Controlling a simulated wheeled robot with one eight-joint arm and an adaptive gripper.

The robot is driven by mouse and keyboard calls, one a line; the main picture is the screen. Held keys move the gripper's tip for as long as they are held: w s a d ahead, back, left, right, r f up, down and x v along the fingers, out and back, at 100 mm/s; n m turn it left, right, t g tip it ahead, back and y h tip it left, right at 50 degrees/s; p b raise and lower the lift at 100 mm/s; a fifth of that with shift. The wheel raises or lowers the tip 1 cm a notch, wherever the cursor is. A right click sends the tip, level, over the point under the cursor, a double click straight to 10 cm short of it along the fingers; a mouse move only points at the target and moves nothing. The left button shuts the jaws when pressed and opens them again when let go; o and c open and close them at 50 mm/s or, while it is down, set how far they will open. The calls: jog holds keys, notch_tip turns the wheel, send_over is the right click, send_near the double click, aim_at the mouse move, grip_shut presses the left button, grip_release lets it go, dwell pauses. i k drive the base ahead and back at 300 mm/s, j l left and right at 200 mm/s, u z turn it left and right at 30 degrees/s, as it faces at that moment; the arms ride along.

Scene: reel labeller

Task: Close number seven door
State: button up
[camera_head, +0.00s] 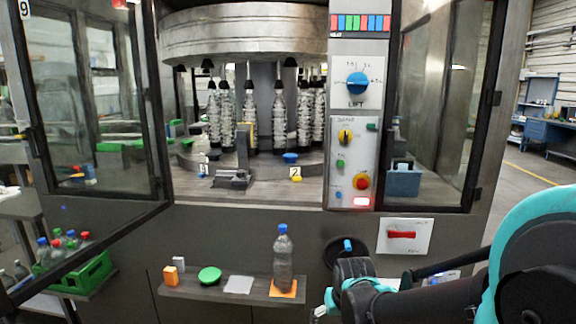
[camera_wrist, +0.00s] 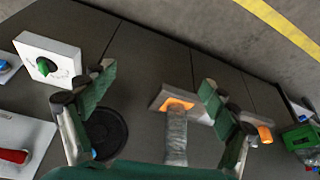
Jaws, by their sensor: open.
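No label with a seven is readable in either view. In the head view, a glass door (camera_head: 95,100) with a dark frame stands swung outward at the left of the machine. A tag 9 (camera_head: 24,9) shows at its upper left. A second framed glass panel (camera_head: 432,90) stands to the right of the control column; I cannot tell if it is open. My gripper (camera_wrist: 157,77) is open and empty in the wrist view, above the machine's lower front, apart from both doors. My arm covers the lower right of the head view.
A shelf (camera_head: 205,292) juts from the lower front and bears a bottle (camera_head: 283,262), a green disc (camera_head: 209,275) and small blocks. A red handle on a white plate (camera_head: 402,236) is near my arm. A green crate (camera_head: 88,275) with bottles is at lower left.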

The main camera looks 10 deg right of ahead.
aim_at(8, 302)
jog(key=u, duration=0.4)
jog(key=j+u, duration=0.1)
jog(key=u, duration=1.2)
jog(key=i+u, duration=0.1)
jog(key=u, duration=0.7)
jog(key=i+u, duration=0.2)
jog(key=i, duration=2.4)
jog(key=i+j+z, duration=0.15)
jog(key=i, duration=0.75)
jog(key=z, duration=0.45)
jog(key=i+z, duration=0.1)
jog(key=z, duration=0.8)
jog(key=i+j+z, duration=0.1)
jog(key=z, duration=0.35)
jog(key=k+j+z, duration=0.15)
jog(key=z, duration=2)
jog(key=k+j, duration=0.1)
jog(key=j, duration=0.2)
jog(key=k+j, duration=0.1)
jog(key=j, duration=0.25)
